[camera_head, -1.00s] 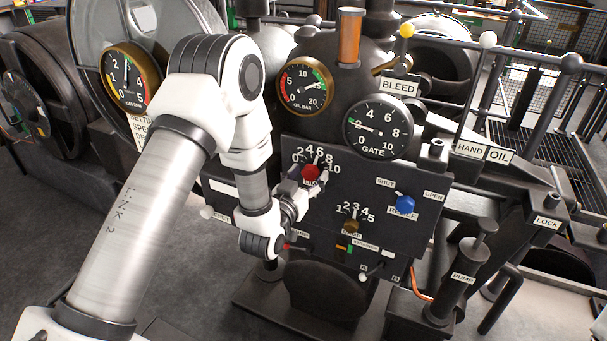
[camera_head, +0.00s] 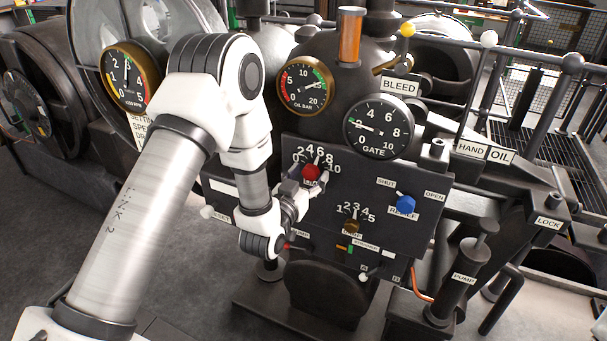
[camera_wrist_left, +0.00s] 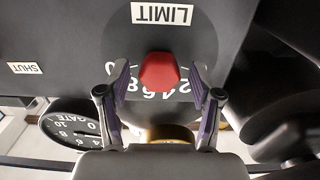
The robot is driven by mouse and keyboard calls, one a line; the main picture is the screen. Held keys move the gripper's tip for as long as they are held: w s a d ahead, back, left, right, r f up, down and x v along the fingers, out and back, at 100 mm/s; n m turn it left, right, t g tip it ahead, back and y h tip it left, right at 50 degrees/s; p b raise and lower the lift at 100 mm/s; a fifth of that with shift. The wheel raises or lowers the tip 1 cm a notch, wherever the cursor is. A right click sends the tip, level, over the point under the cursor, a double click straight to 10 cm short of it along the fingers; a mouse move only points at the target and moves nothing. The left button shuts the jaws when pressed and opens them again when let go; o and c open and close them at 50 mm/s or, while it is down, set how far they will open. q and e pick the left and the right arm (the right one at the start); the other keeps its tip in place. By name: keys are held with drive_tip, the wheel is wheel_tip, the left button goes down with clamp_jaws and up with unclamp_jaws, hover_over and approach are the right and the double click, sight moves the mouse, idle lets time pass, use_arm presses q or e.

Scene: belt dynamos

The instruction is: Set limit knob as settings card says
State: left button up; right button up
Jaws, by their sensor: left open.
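The red limit knob (camera_head: 311,172) sits on the dark panel (camera_head: 375,185) below the gauges, with a number scale around it. In the left wrist view the knob (camera_wrist_left: 159,72) shows close up, with the LIMIT label (camera_wrist_left: 162,14) upside down. My left gripper (camera_head: 310,182) is open at the knob. Its fingers stand on either side of the knob, and gaps show between them and it. The settings card (camera_head: 139,130) hangs under the speed gauge at the left. My arm hides part of it, and its setting cannot be read. My right gripper is not in view.
A blue relief knob (camera_head: 405,202) and a brown knob (camera_head: 351,226) share the panel. Small levers with a red tip (camera_head: 287,246) and a white tip (camera_head: 363,277) stick out below. The gate gauge (camera_head: 378,127) and oil gauge (camera_head: 305,87) are above.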

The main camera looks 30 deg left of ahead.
use_arm(q)
drive_tip(key=s, duration=0.7)
drive_tip(key=shift+s+d+r, duration=0.15)
drive_tip(key=shift+s, duration=0.15)
drive_tip(key=s+d+f+m+g+h+p, duration=0.1)
drive_tip(key=s+d+f+g+p, duration=0.2)
drive_tip(key=s+f+g+p, duration=0.8)
drive_tip(key=s+f+g+b, duration=0.1)
drive_tip(key=s+f+g, duration=0.6)
drive_tip(key=s, duration=0.8)
wheel_tip(320, 180, down, 3)
drive_tip(key=shift+d+f+n, duration=0.15)
drive_tip(key=shift+d+n, duration=0.1)
drive_tip(key=shift+n, duration=0.15)
drive_tip(key=shift+w, duration=0.1)
